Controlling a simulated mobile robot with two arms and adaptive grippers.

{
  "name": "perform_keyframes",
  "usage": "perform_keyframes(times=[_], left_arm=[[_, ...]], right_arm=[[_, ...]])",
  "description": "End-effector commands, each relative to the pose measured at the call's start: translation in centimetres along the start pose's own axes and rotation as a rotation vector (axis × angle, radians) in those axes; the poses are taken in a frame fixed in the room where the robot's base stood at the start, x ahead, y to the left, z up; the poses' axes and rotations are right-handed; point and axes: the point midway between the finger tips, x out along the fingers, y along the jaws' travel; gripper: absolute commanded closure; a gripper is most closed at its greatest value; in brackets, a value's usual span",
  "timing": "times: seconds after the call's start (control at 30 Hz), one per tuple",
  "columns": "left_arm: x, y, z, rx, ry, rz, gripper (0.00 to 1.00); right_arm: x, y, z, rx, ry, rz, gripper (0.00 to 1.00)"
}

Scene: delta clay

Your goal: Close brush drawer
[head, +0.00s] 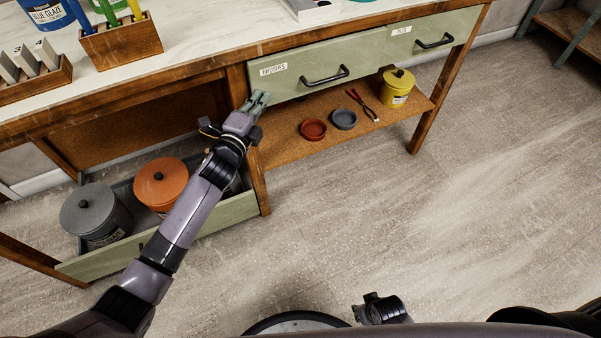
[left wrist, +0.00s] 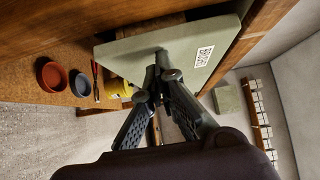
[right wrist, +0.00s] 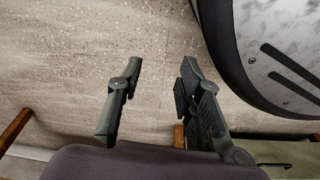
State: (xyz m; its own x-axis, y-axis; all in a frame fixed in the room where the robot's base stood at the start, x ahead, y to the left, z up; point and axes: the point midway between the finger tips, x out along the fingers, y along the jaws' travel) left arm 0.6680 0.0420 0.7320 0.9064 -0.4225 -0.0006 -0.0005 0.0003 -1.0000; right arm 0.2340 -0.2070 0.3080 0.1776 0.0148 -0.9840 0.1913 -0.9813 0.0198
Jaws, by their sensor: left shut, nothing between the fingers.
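The brush drawer (head: 310,72) is the green front with a "BRUSHES" label and a black bar handle, under the worktop. Its green front also shows in the left wrist view (left wrist: 195,78). I cannot tell exactly how far it stands out. My left gripper (head: 260,98) is shut and empty at the lower left corner of this front; in the left wrist view its fingertips (left wrist: 164,66) overlap the green panel, and contact is unclear. My right gripper (head: 380,308) is low near my base, away from the drawer; in the right wrist view its fingers (right wrist: 158,82) are apart and empty.
A second labelled drawer (head: 430,38) adjoins on the right. The shelf below holds a red dish (head: 313,130), a grey dish (head: 344,119), pliers and a yellow jar (head: 397,92). An open lower drawer (head: 225,215) at left holds lidded pots. Floor at right is clear.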

Motion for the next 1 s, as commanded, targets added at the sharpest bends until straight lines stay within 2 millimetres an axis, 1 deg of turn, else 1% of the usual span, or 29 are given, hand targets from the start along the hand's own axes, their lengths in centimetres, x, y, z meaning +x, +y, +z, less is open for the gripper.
perform_keyframes(times=[0.1,0.3,0.5,0.77,0.87,1.0], left_arm=[[0.7,0.0,0.7,0.002,0.000,0.000,1.00],[1.3,0.0,1.2,-0.001,0.001,0.000,1.00],[1.4,0.0,1.4,-0.001,-0.001,0.000,1.00],[1.4,-0.1,1.6,0.001,-0.003,-0.001,1.00],[1.3,-0.1,1.6,0.001,-0.004,-0.001,1.00],[-0.1,0.0,1.6,0.002,-0.004,0.000,1.00]], right_arm=[[-0.4,0.1,-0.6,0.001,0.008,0.001,0.66],[-0.7,0.1,-0.4,0.003,0.004,0.002,0.66],[-0.7,0.1,0.0,0.003,-0.003,0.001,0.66],[-0.7,0.1,-0.3,0.002,0.002,0.001,0.66],[-0.8,0.0,-0.9,0.000,0.011,0.000,0.66],[-0.8,0.1,-0.8,0.001,0.008,0.000,0.66]])
